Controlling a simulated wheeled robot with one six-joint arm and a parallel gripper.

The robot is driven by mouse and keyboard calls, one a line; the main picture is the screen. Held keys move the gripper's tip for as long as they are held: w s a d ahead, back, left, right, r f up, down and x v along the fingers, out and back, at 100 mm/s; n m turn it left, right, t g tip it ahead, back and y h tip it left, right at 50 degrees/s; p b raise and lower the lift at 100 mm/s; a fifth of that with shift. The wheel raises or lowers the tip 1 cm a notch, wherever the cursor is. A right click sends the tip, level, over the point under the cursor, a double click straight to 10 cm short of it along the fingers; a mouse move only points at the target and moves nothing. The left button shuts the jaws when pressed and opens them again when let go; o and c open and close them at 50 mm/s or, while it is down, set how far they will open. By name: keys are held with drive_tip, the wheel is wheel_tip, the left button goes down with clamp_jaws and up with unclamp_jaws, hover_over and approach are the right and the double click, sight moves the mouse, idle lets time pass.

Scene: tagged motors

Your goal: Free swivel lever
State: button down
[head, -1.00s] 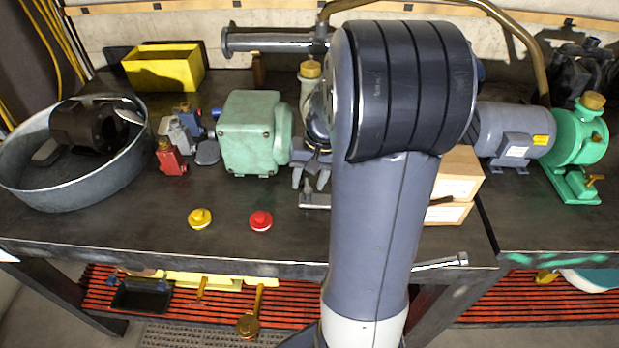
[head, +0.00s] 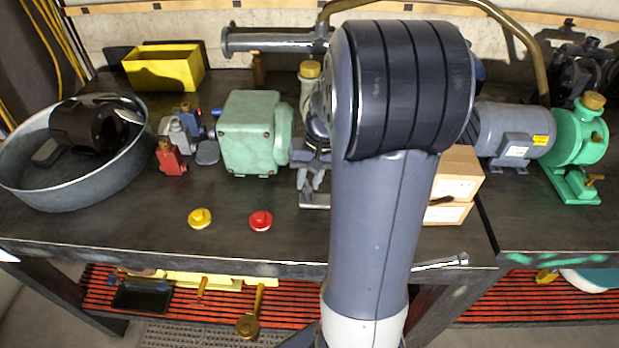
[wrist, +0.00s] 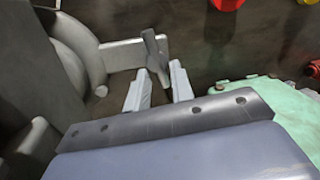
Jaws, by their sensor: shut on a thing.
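The swivel lever (wrist: 154,50) is a short dark grey bar in the wrist view, at the pale grey base plate (wrist: 118,55) of the vise. My gripper (wrist: 159,74) has its two pale fingers on either side of the lever's lower end and is shut on it. The vise body (wrist: 70,65) fills the left of the wrist view. In the head view the fingers (head: 311,180) show just left of my arm, low over the vise's base plate (head: 314,200). My arm hides most of the vise there.
A green gearbox (head: 250,135) stands close left of the vise; it also shows in the wrist view (wrist: 262,100). A yellow cap (head: 200,218) and a red cap (head: 261,221) lie in front. Cardboard boxes (head: 458,180) stand right of my arm. The front table strip is mostly clear.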

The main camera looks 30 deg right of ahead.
drive_tip(key=n, duration=0.3)
drive_tip(key=shift+w+a+n+g, duration=0.2)
drive_tip(key=shift+n+g, duration=0.1)
drive_tip(key=shift+n, duration=0.1)
drive_tip(key=n, duration=0.3)
drive_tip(key=shift+a+n+g+p, duration=0.2)
drive_tip(key=shift+n+g+p, duration=0.15)
drive_tip(key=shift+n+g, duration=0.05)
drive_tip(key=n, duration=0.4)
drive_tip(key=shift+a+r+g, duration=0.1)
drive_tip(key=shift+a+g, duration=0.2)
drive_tip(key=shift+a+n+g+h+p, duration=0.15)
drive_tip(key=shift+n+h+p, duration=0.1)
drive_tip(key=shift+n, duration=0.75)
drive_tip(key=shift+a+n+g+h+p, duration=0.15)
drive_tip(key=shift+n+p, duration=0.1)
drive_tip(key=shift+n, duration=0.75)
drive_tip(key=shift+d, duration=0.1)
drive_tip(key=c, duration=1.3)
unclamp_jaws()
drive_tip(key=shift+s, duration=0.1)
drive_tip(key=shift+o, duration=0.2)
